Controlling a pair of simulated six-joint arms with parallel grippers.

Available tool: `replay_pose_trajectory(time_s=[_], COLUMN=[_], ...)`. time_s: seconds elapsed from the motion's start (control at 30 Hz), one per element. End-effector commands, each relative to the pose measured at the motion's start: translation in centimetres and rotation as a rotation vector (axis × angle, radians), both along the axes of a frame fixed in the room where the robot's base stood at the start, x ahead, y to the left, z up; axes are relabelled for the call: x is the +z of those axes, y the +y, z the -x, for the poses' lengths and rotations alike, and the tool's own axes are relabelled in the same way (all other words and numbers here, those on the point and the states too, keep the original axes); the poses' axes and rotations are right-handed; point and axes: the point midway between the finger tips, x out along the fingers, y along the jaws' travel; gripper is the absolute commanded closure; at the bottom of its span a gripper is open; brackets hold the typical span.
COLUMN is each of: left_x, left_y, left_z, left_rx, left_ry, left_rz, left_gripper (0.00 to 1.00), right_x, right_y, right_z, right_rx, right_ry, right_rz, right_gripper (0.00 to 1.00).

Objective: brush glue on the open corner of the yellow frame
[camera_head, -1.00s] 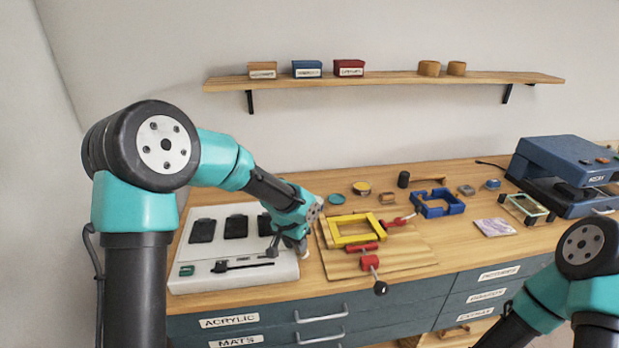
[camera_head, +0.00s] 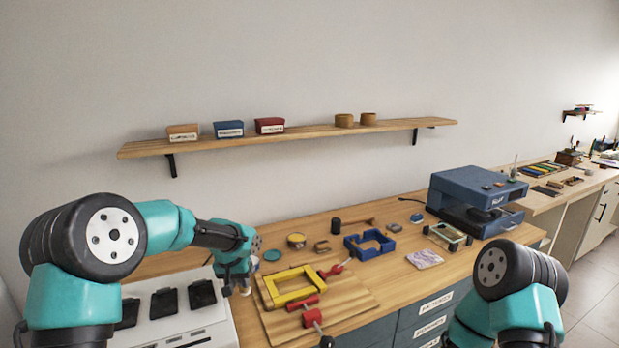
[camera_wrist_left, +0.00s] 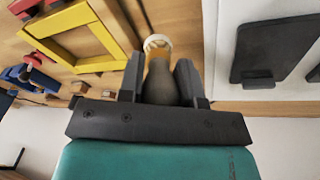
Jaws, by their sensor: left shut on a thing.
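The yellow frame (camera_head: 267,293) lies on a wooden board (camera_head: 355,301) on the bench, with red clamp parts (camera_head: 312,318) at its near side. In the left wrist view the frame (camera_wrist_left: 98,66) is at the upper left, apart from my fingers. I cannot tell which corner is open. My left gripper (camera_head: 243,288) is just left of the frame. In the left wrist view its fingers (camera_wrist_left: 160,80) are shut on a grey rounded handle (camera_wrist_left: 171,84), with yellow and a white ring beyond it, perhaps the glue brush. Its far end is hidden. My right gripper is out of view.
A white machine with dark pads (camera_head: 215,332) stands left of the board. A shelf (camera_head: 300,133) hangs above.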

Motion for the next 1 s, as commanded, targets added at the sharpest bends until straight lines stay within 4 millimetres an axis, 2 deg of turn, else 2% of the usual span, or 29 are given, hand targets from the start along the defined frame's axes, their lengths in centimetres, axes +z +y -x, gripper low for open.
replay_pose_trajectory(time_s=[0.13, 0.47, 0.57, 0.67, 0.77, 1.0], left_x=[0.3, 0.4, 0.7, 1.6, 2.9, 7.4], left_y=[0.0, -0.1, -0.6, -2.0, -4.2, -11.1], left_z=[-1.1, -1.2, -1.3, -1.5, -1.7, -1.7], left_rx=[0.036, 0.038, 0.035, 0.030, 0.022, -0.001], left_ry=[0.000, -0.001, -0.008, -0.023, -0.048, -0.119], left_rz=[0.001, 0.002, 0.008, 0.024, 0.052, 0.147], left_gripper=[0.92, 0.92, 0.92, 0.92, 0.92, 0.92], right_x=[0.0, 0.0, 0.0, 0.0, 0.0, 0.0], right_y=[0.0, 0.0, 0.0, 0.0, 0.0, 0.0], right_z=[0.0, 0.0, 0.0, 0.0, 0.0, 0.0], right_rx=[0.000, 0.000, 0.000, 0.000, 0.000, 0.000], right_ry=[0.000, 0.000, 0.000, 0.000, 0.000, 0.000], right_rz=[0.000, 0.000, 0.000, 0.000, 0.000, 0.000], right_gripper=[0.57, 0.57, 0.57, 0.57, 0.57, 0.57])
